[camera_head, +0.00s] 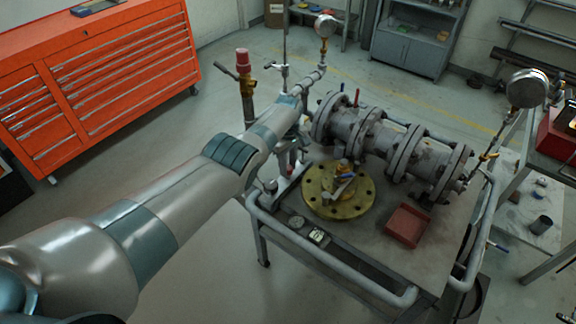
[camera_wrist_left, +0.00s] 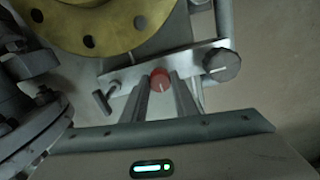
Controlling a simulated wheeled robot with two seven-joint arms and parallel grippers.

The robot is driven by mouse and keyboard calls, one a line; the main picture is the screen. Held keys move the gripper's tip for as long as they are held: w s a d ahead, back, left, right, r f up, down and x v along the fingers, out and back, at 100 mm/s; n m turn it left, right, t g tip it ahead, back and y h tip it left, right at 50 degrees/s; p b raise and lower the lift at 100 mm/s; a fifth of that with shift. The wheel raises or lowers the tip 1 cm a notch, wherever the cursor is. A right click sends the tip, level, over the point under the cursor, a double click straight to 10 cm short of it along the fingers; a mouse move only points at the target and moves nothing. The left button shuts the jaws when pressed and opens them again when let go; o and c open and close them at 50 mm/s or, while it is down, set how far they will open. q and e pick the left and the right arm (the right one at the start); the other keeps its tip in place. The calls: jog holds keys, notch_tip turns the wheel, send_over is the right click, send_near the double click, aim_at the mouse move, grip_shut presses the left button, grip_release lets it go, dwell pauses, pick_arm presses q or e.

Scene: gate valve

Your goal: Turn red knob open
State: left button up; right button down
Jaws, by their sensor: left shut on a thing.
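The red knob (camera_wrist_left: 160,80) is a small round red cap with a white line across its face. In the left wrist view it sits on a pale metal bracket (camera_wrist_left: 195,62). My left gripper (camera_wrist_left: 161,87) has its two fingers on either side of the knob and is shut on it. In the head view my left arm reaches in from the left over the near side of the valve stand. There I cannot make out the knob behind the arm and fittings. My right gripper is not in view.
A yellow flange (camera_head: 340,205) lies on the metal stand beside a red tray (camera_head: 406,226). A grey flanged valve pipe (camera_head: 385,145) runs behind. A brass fitting with a red cap (camera_head: 243,60) stands beyond my arm. An orange tool cabinet (camera_head: 100,75) is at the left.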

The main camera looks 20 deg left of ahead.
aim_at(288, 167)
pick_arm(q)
jog(key=o, duration=1.1)
jog(key=shift+w+r, duration=0.1)
jog(key=shift+c, duration=0.2)
jog(key=shift+r, duration=0.1)
jog(key=shift+r+p, duration=0.35)
jog(key=shift+r, duration=0.15)
notch_tip(288, 167, up, 5)
jog(key=shift+r+p, duration=0.1)
jog(key=shift+p, duration=0.5)
notch_tip(288, 167, up, 11)
jog(key=b, duration=0.2)
jog(key=shift+b, duration=0.3)
